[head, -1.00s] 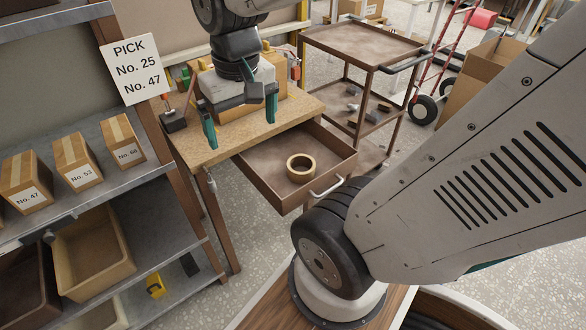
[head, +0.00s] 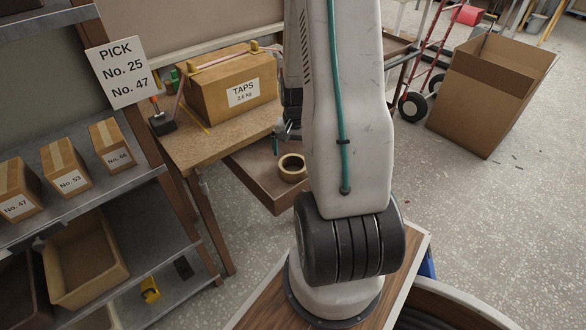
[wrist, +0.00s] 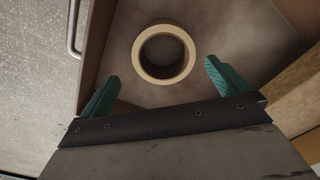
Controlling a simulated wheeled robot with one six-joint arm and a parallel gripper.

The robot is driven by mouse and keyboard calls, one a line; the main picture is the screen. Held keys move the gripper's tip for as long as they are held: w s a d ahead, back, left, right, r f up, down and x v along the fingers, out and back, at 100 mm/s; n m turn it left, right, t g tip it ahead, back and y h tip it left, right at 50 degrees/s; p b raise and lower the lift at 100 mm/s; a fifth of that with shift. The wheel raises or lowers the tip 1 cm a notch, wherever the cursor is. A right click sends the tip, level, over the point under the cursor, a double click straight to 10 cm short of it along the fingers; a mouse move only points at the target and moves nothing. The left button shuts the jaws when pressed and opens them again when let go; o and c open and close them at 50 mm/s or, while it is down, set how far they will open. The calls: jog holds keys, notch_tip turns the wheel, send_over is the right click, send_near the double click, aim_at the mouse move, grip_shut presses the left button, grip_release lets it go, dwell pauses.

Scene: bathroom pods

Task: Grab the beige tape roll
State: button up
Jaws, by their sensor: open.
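The beige tape roll (head: 291,168) lies flat in the open drawer (head: 258,185) of the wooden table, partly beside my arm in the head view. In the wrist view the tape roll (wrist: 163,53) shows whole, its round hole facing the camera. My gripper (wrist: 160,85) is open and empty, with one green finger at the lower left of the roll and the other at its right. The fingertips do not appear to touch the roll. In the head view my gripper (head: 283,138) is mostly hidden behind my arm, above the drawer.
A box labelled TAPS (head: 228,90) stands on the wooden table (head: 190,148) behind the drawer. The drawer handle (wrist: 73,28) is at the upper left in the wrist view. A shelf with boxes (head: 85,210) is at left; an open carton (head: 490,95) stands at right.

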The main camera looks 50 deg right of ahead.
aim_at(293, 164)
jog(key=f, duration=0.7)
jog(key=shift+w+a, duration=0.1)
jog(key=shift+w, duration=0.2)
jog(key=shift+c, duration=0.3)
jog(key=c, duration=0.8)
